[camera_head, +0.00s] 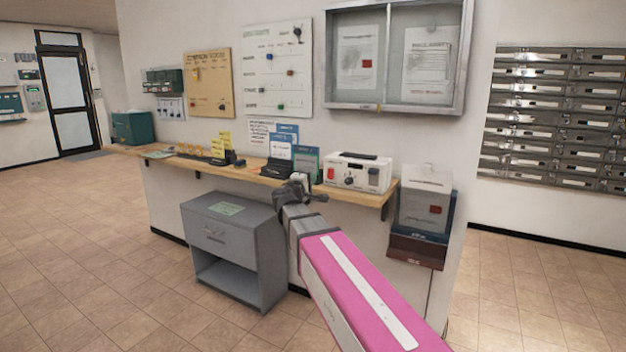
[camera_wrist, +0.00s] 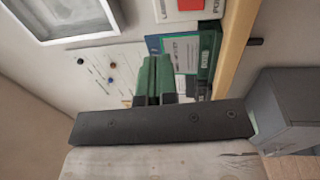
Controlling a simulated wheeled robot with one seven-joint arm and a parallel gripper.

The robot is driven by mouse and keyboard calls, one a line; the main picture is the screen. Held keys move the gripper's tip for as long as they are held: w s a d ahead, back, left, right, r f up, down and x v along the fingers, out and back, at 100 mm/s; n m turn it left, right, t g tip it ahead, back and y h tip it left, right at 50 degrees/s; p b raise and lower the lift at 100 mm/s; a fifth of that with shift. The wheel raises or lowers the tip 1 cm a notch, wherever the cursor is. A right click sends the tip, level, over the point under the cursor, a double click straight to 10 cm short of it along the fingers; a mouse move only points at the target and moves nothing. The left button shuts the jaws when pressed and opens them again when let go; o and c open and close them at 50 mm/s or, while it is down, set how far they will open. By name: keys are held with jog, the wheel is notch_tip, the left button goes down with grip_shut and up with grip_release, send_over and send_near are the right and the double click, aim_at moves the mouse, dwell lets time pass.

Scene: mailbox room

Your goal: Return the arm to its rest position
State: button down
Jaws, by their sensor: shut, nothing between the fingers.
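My arm, pink and grey, reaches from the bottom right of the head view out toward the wooden counter shelf (camera_head: 345,192). My gripper (camera_head: 303,181) is at its far end, in front of the shelf's edge in that view, between the brochure holder and the white box. In the wrist view my gripper's two green-sided fingers (camera_wrist: 154,78) stand close together, shut with nothing held. Whether the gripper touches the shelf cannot be told.
A white box with a red button (camera_head: 357,173), a brochure holder (camera_head: 278,168) and small yellow items line the shelf. A grey cabinet (camera_head: 235,245) stands below. A bin (camera_head: 426,205) hangs at the shelf's right end. Tiled floor is clear at left.

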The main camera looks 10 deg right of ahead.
jog(key=s+d+f+m+g+y, duration=0.1)
jog(key=s+d+f+m+g, duration=0.2)
jog(key=f, duration=0.5)
jog(key=s+d+f+m+g+y, duration=0.1)
jog(key=s+d+f+g+y, duration=0.25)
jog(key=f, duration=0.55)
jog(key=s+d+f+m+g+h, duration=0.1)
jog(key=s+d+f+m+g, duration=0.15)
jog(key=s+d+f, duration=0.4)
jog(key=s+a+f+m+g+y, duration=0.2)
jog(key=s+a+f+g+y, duration=0.1)
jog(key=s+f, duration=0.4)
jog(key=s+a+f+m+g+y, duration=0.2)
jog(key=s+f+y, duration=0.3)
jog(key=f, duration=0.4)
jog(key=shift+s+a+g, duration=0.5)
jog(key=shift+s+g, duration=0.4)
